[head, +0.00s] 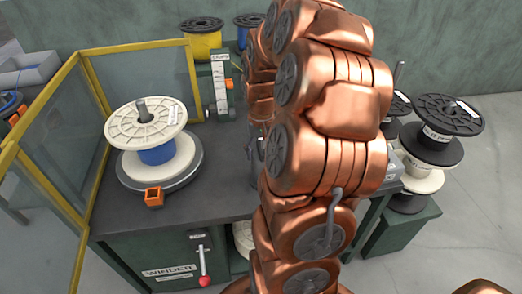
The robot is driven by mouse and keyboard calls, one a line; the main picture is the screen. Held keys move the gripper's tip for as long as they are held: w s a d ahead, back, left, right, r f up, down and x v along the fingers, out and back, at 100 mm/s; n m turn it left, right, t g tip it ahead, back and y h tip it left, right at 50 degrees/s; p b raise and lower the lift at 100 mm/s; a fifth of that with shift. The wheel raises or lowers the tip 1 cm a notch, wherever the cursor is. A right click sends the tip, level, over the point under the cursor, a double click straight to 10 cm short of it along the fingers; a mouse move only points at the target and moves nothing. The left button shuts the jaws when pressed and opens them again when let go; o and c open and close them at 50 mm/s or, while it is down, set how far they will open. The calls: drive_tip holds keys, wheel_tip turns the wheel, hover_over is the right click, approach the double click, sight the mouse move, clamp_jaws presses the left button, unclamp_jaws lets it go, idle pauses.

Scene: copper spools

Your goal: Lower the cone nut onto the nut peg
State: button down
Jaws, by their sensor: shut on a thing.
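My copper arm fills the middle of the head view and hides what lies behind it. My gripper is not visible, and neither is a cone nut. A cream-flanged spool (146,122) with a blue core sits on a grey turntable (130,178) at the left, and a grey spindle (143,109) sticks up through its centre without a nut visible on it. A thin grey upright rod (397,74) shows just right of my arm; I cannot tell whether it is the nut peg.
A yellow-framed clear guard (84,70) stands left of the winder bench (222,195). A small orange block (154,197) sits by the turntable's front. A gauge post (220,84) and yellow spool (201,42) stand behind. Stacked black spools (447,115) stand right.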

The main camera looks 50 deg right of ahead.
drive_tip(key=shift+f, duration=0.2)
drive_tip(key=shift+c, duration=0.9)
unclamp_jaws()
wheel_tip(320, 180, up, 12)
idle(0.7)
